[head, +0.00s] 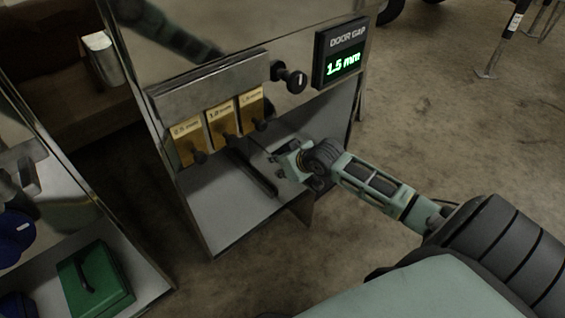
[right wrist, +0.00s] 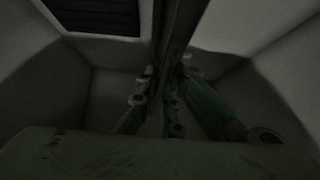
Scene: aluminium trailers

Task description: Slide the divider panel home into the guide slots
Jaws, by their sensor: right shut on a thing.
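My right gripper (head: 285,160) reaches in from the right at the lower front of the shiny metal cabinet. In the right wrist view its fingers (right wrist: 168,105) are shut on a thin dark upright panel (right wrist: 175,40), which seems to be the divider panel. The panel runs upward between the fingers, and its far end is out of frame. In the head view a dark narrow bar (head: 252,172) lies left of the gripper; I cannot tell whether it is the panel's edge or a guide slot. The slots are not clearly visible. My left gripper is not in view.
Three brass tags (head: 222,122) with dark knobs hang on a metal rail above the opening. A black knob (head: 290,77) and a door gap display (head: 341,53) reading 1.5 mm are at upper right. A green case (head: 96,280) sits lower left. The concrete floor at right is open.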

